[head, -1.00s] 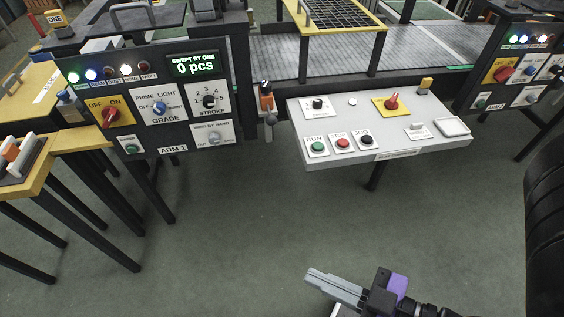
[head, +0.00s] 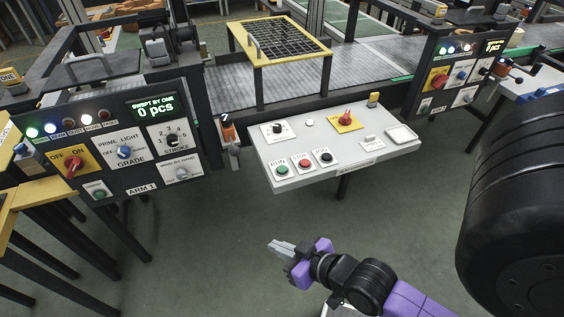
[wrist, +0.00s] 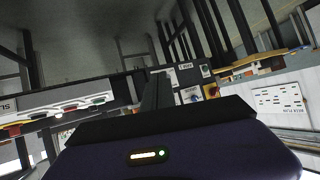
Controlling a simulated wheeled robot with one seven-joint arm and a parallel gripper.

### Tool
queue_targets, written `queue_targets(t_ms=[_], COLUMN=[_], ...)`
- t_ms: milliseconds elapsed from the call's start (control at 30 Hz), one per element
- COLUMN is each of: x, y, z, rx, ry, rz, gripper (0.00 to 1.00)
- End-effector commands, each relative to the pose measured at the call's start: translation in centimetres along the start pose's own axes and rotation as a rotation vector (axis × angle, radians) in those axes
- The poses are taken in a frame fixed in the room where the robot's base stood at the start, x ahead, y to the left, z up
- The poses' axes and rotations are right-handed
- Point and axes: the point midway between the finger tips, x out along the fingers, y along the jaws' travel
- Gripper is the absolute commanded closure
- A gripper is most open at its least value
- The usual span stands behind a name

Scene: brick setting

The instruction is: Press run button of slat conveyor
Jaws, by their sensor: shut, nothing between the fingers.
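The green RUN button (head: 282,169) is at the front left of a light grey sloped control panel (head: 375,152) in the head view. The red STOP button (head: 304,163) and black JOG button (head: 324,157) sit to its right in the same row. My gripper (head: 274,245) is shut and empty. It is in front of and below the panel in the picture, apart from it, with the tips pointing left. In the wrist view the panel's edge with its buttons (wrist: 98,100) shows at the left, and the dark fingers (wrist: 157,92) are in the middle.
The slat conveyor (head: 290,100) runs behind the panel under a yellow-framed grid (head: 282,42). The ARM 1 panel (head: 135,175) stands at the left; a similar panel (head: 440,95) is at the right. An orange-topped lever (head: 228,132) is left of the control panel. Floor around my gripper is clear.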

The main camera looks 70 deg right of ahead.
Motion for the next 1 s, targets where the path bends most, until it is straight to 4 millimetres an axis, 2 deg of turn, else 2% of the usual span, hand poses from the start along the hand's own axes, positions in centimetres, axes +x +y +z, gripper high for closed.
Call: queue_targets(t_ms=[33, 200, 267, 400, 533, 700, 800, 1000], x=[1.4, 5.4, 6.5, 8.2, 8.7, 8.2, 7.9, 7.7], y=[1.6, 6.5, 8.2, 12.2, 15.7, 18.7, 19.7, 20.2], z=[-1.6, -4.3, -5.6, -9.4, -13.4, -17.6, -19.1, -19.8], rx=[0.043, 0.194, 0.249, 0.379, 0.488, 0.581, 0.609, 0.626], ry=[-0.016, -0.102, -0.128, -0.178, -0.208, -0.231, -0.237, -0.244], rz=[0.035, 0.106, 0.12, 0.129, 0.112, 0.068, 0.048, 0.032], gripper=[1.0, 1.0, 1.0, 1.0, 1.0, 1.0, 1.0, 1.0])
